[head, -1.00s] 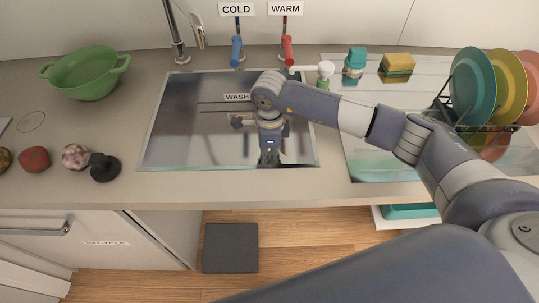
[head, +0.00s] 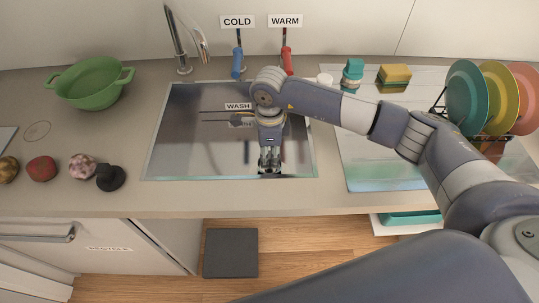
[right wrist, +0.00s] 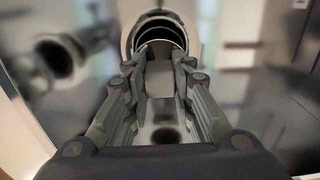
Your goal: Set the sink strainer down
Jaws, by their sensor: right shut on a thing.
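My right gripper (head: 269,168) points down over the near edge of the sink (head: 190,135). In the right wrist view its two fingers (right wrist: 160,88) are shut on a grey part. A dark, ringed, hollow round piece (right wrist: 160,35) lies just beyond the fingertips, and I take the two together to be the sink strainer. In the head view the fingers largely hide the held thing. I cannot tell whether it touches the sink or the counter. My left gripper is out of view.
A black knobbed round object (head: 111,177) sits beside several round foods left of the sink. A faucet (head: 183,45) and blue and red handles are at the back. Plates (head: 467,95) stand in a rack at right.

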